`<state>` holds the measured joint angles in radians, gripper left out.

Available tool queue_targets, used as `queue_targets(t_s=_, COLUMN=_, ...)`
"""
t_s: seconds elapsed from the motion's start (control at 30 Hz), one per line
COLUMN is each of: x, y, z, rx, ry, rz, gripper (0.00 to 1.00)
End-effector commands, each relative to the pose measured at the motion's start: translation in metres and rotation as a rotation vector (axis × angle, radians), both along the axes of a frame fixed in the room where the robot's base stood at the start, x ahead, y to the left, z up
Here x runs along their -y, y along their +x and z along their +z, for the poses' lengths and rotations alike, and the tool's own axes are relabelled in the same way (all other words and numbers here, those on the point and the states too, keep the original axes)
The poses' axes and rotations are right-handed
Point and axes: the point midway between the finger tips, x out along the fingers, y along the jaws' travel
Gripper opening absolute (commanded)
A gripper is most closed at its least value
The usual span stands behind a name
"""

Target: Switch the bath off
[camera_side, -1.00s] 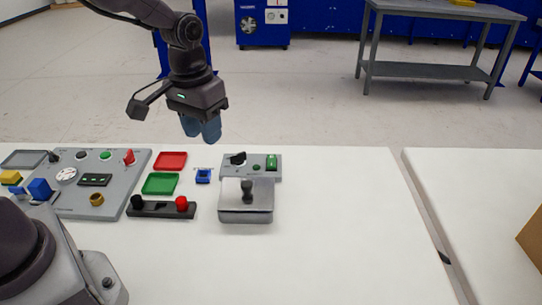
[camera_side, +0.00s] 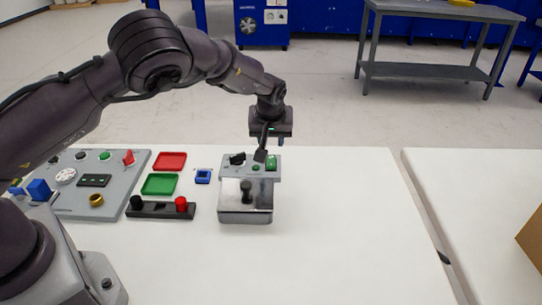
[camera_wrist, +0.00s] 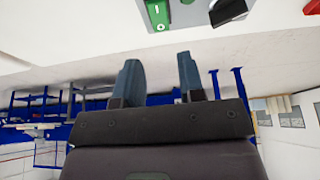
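The bath is a grey metal box with a lid and a black lid knob (camera_side: 246,192). Behind it stands its grey control panel (camera_side: 228,173), with a black rotary knob (camera_side: 237,159) and a green rocker switch (camera_side: 272,163). The wrist view shows the green switch (camera_wrist: 157,13), marked 1 and 0, with the black knob (camera_wrist: 228,10) to its right. My gripper (camera_side: 274,143) is above and behind the panel, near the green switch. In the wrist view its two blue fingers (camera_wrist: 160,72) are apart with nothing between them; the switch lies beyond their tips.
Left of the bath are a small blue block (camera_side: 203,176), a black bar with a black and a red knob (camera_side: 160,210), a red tray (camera_side: 170,161), a green tray (camera_side: 160,184) and a grey control board (camera_side: 118,170). The white table (camera_side: 340,220) is clear to the right.

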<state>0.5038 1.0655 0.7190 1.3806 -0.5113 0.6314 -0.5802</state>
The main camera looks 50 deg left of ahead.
Motion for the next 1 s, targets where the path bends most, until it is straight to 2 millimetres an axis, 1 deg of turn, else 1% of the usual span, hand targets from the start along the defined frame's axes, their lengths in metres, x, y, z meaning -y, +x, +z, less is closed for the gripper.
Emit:
queue_targets(t_s=0.03, x=-0.005, y=0.002, z=-0.012, rx=-0.003, ry=0.002, rz=0.002, gripper=0.36)
queue_targets(t_s=0.2, x=-0.014, y=0.012, z=-0.045, rx=-0.003, ry=0.001, rz=-0.001, gripper=0.36)
queue_targets(t_s=0.3, x=-0.019, y=0.017, z=-0.061, rx=-0.002, ry=0.001, rz=0.0, gripper=0.36)
queue_targets(t_s=0.4, x=-0.022, y=0.021, z=-0.072, rx=-0.001, ry=0.001, rz=-0.001, gripper=0.36)
queue_targets(t_s=0.6, x=-0.024, y=0.024, z=-0.083, rx=-0.001, ry=0.0, rz=-0.002, gripper=0.36)
queue_targets(t_s=0.87, x=-0.024, y=0.024, z=-0.083, rx=-0.001, ry=-0.001, rz=-0.002, gripper=0.36)
queue_targets(t_s=0.9, x=-0.024, y=0.024, z=-0.083, rx=-0.001, ry=0.0, rz=-0.002, gripper=0.27)
queue_targets(t_s=0.97, x=-0.024, y=0.024, z=-0.083, rx=-0.001, ry=0.0, rz=-0.002, gripper=0.13)
queue_targets(t_s=1.0, x=-0.024, y=0.024, z=-0.083, rx=-0.001, ry=0.0, rz=-0.002, gripper=0.04)
